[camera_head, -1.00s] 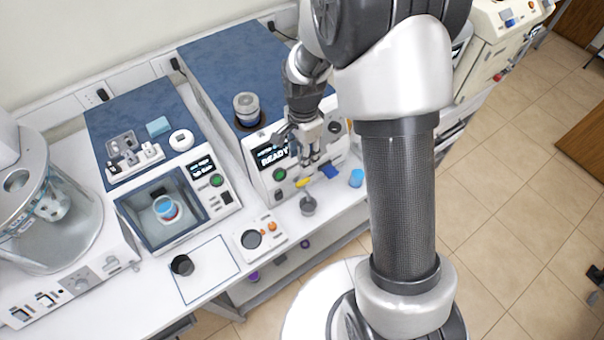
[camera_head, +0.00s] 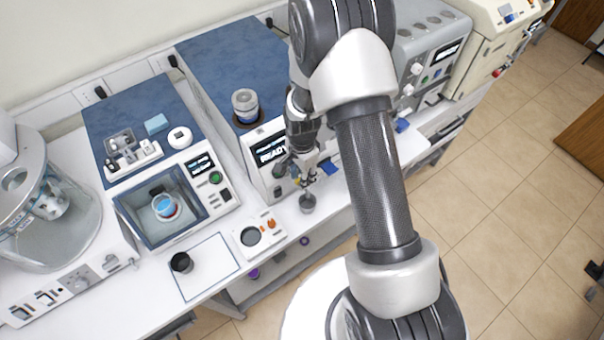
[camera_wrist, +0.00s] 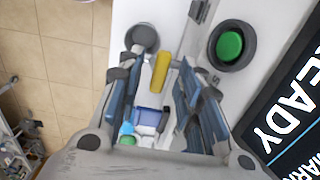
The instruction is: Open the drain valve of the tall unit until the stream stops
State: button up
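The tall unit (camera_head: 262,160) has a blue top, a READY display and a green button, which also shows in the wrist view (camera_wrist: 230,45). Its yellow valve lever (camera_wrist: 160,72) lies between the fingers of my gripper (camera_wrist: 157,80) in the wrist view, with visible gaps beside it. My gripper is open. In the head view my gripper (camera_head: 305,180) is low at the unit's front and mostly hides the lever. A grey cup (camera_head: 307,204) stands just below it on the bench; it also shows in the wrist view (camera_wrist: 144,37). I cannot make out a stream.
A small device with a round dark plate (camera_head: 250,236) stands left of the cup. Another grey machine (camera_head: 428,50) stands further right.

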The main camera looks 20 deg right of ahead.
jog(key=shift+c, duration=0.5)
grip_shut()
jog(key=shift+n, duration=0.3)
jog(key=n+b, duration=0.2)
jog(key=n, duration=0.1)
jog(key=shift+f, duration=0.1)
jog(key=n+b, duration=0.2)
jog(key=n, duration=0.3)
jog(key=n+b, duration=0.2)
jog(key=n, duration=0.2)
jog(key=shift+n, duration=0.3)
jog(key=n+b, duration=0.1)
jog(key=n, duration=0.3)
jog(key=shift+n, duration=0.3)
